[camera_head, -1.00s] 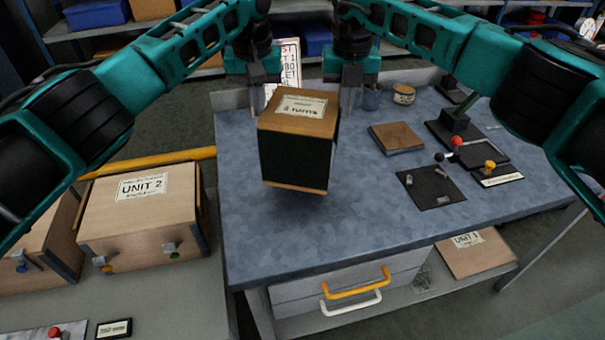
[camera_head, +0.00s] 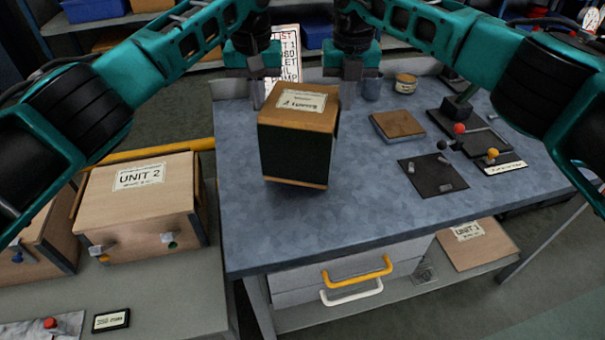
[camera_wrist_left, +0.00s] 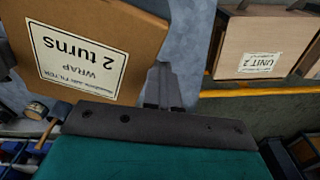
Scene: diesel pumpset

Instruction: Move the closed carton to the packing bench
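The closed carton (camera_head: 295,150), dark-sided with a brown top and a "2 turns" label, is upright over the blue-topped bench (camera_head: 300,235). A dark patch lies beneath it; I cannot tell the gap. My left gripper (camera_head: 257,93) is at its far left corner and my right gripper (camera_head: 351,94) at its far right corner, so it sits between them. In the left wrist view, the carton's labelled top (camera_wrist_left: 85,50) is beside my left fingers (camera_wrist_left: 160,90), which look together. The right fingertips are partly hidden and look close together.
A mat (camera_head: 432,175), a brown pad (camera_head: 397,125), a tin (camera_head: 405,83) and a stand with coloured knobs (camera_head: 470,140) occupy the bench's right side. The bench's front is clear.

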